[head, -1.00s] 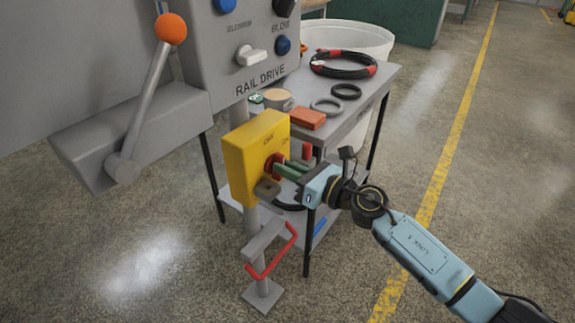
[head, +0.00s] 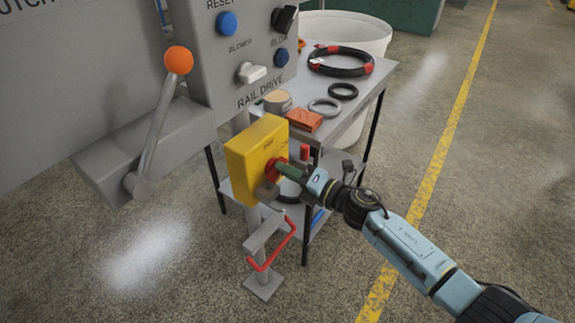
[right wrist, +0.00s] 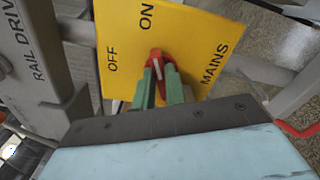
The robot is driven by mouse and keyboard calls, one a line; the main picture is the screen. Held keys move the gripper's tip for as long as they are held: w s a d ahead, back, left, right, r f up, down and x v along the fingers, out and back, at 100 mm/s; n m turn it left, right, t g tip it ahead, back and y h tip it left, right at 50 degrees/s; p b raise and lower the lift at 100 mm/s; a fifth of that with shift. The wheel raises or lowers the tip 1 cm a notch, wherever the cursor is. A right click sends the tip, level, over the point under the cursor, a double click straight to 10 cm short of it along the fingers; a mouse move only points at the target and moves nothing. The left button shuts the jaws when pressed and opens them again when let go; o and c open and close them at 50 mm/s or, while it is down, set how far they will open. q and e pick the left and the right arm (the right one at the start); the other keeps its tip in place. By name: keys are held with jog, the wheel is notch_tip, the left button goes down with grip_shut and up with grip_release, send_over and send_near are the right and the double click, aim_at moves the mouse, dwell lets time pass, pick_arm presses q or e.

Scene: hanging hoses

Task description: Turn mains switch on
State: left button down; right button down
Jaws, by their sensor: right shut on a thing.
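The mains switch is a yellow box (head: 252,165) on a grey post, with a red rotary knob (head: 271,167) on its face. My right gripper (head: 283,170) reaches it from the right, its green fingers shut on the knob. In the right wrist view the red knob (right wrist: 158,60) sits between the two green fingers (right wrist: 160,88). The yellow face (right wrist: 200,40) carries OFF, ON and MAINS lettering. The knob's white mark points up and slightly left, roughly towards ON. The fingers hide part of the knob. My left gripper is not in view.
A grey control panel (head: 225,75) and an orange-knobbed lever (head: 178,61) stand to the left. A table (head: 365,92) behind holds hoses, rings and an orange block (head: 304,120). A red handle (head: 281,250) is below the box. The floor at right is open.

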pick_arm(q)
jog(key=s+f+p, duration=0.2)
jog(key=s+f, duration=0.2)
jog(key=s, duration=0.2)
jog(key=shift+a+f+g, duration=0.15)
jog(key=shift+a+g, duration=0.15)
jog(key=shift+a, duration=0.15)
pick_arm(e)
jog(key=shift+f+m, duration=0.2)
jog(key=shift+m, duration=2.4)
jog(key=c, duration=1.4)
grip_release()
jog(key=shift+c, duration=0.2)
jog(key=shift+d, duration=0.15)
